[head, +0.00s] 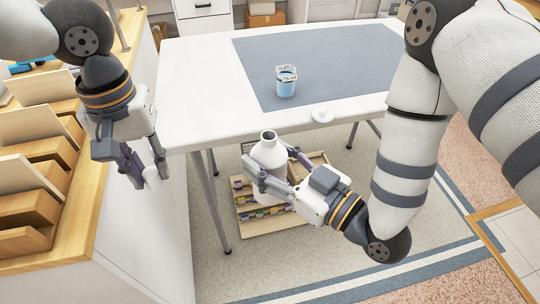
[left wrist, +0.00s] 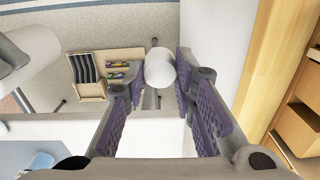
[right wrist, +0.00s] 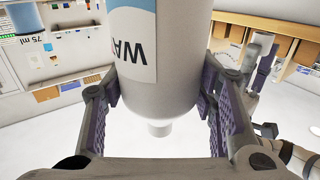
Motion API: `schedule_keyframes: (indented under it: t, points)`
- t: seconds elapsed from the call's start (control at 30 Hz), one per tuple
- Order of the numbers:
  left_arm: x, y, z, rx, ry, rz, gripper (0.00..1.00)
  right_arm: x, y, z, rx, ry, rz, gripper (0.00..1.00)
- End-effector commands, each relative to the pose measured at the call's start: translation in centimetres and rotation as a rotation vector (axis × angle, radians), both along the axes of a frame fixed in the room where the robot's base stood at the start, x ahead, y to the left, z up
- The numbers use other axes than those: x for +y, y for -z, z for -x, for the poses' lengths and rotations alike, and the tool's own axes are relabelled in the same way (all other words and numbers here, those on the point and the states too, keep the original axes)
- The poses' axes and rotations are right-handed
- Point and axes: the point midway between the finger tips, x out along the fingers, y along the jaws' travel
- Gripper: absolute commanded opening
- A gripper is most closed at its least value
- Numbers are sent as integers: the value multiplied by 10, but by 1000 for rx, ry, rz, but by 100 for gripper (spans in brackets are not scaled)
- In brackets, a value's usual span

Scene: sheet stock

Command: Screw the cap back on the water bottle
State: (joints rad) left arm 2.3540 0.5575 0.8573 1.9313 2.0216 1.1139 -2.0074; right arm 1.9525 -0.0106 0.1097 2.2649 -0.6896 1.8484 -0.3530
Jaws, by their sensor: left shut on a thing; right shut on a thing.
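The white water bottle (head: 268,156) stands upright with its open neck at the top, beyond the front edge of the table. My right gripper (head: 274,164) is shut around its body. In the right wrist view the bottle (right wrist: 176,75) appears neck down, with part of a printed label and a bare white neck (right wrist: 160,128). My left gripper (head: 150,178) is shut on the small white cap (head: 152,174), well to the left of the bottle. The cap (left wrist: 160,68) sits between the fingertips in the left wrist view. Cap and bottle are apart.
A white table (head: 205,85) with a grey-blue mat (head: 335,55) bears a blue cup (head: 286,84) marked 75 ml and a small white disc (head: 322,115). A wooden sorter (head: 40,180) stands at the left. A wooden rack (head: 262,222) lies low beneath the bottle.

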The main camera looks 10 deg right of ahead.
Motion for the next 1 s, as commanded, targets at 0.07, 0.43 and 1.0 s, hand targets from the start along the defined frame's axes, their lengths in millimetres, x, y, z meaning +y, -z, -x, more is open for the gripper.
schedule_keyframes:
  t: [0.07, 0.43, 1.0]
  points:
    - [-21, -20, -17, -4, -31, 1, 13, 0, -1, 0, -3, 0, -1, 2]
    - [-138, -103, -35, -2, -146, 2, 13, 0, -1, 0, -3, 1, -1, 2]
    - [-198, -138, -13, -2, -181, 2, 13, 0, -1, 0, -3, 1, -1, 2]
